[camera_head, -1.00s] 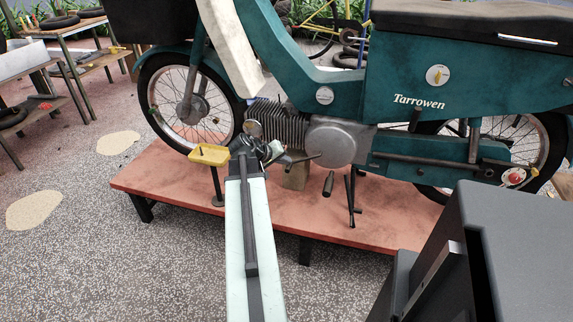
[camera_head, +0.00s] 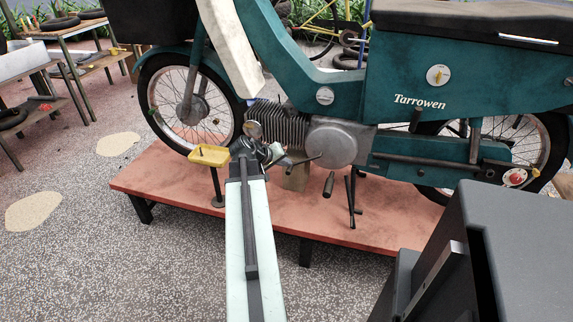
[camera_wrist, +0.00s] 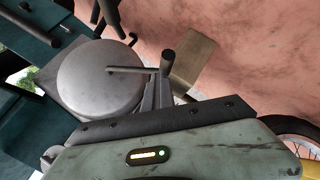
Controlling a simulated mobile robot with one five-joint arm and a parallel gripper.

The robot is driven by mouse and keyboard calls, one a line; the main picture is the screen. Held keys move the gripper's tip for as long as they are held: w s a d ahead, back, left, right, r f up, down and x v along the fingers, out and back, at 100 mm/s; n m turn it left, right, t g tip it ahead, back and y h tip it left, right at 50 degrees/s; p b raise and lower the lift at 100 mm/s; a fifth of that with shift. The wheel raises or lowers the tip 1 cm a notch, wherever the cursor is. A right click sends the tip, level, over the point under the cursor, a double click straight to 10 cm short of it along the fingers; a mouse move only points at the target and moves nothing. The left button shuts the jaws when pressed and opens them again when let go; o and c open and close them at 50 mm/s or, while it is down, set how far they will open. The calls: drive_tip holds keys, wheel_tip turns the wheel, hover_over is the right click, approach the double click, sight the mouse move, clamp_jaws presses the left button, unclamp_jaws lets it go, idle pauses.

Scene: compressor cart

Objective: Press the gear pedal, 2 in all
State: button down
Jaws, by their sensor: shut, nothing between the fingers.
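The gear pedal (camera_wrist: 132,70) is a thin metal lever with a dark round peg at its end. It runs across the round silver engine cover (camera_wrist: 98,78) of the teal moped (camera_head: 345,93). In the head view the cover (camera_head: 332,145) shows low on the moped, with the lever's thin end in front of it. My gripper (camera_wrist: 161,85) is shut and empty, with its fingertips close beside the peg. I cannot tell whether they touch it. In the head view my gripper (camera_head: 276,156) is small and partly hidden by my wrist.
The moped stands on a low red platform (camera_head: 160,180). A yellow tray (camera_head: 208,155) on a post stands left of my wrist. A dark foot peg (camera_head: 328,184) and stand legs (camera_head: 352,195) are at the right. A workbench (camera_head: 75,65) stands far left.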

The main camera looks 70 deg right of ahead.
drive_tip(key=shift+r, duration=0.1)
drive_tip(key=shift+w+r+p, duration=0.2)
drive_tip(key=shift+r+p, duration=0.7)
drive_tip(key=shift+p, duration=0.05)
drive_tip(key=shift+w+r+p, duration=0.15)
drive_tip(key=shift+r+p, duration=0.7)
drive_tip(key=shift+p, duration=0.05)
drive_tip(key=r+p, duration=0.5)
drive_tip(key=shift+w, duration=0.4)
idle(1.3)
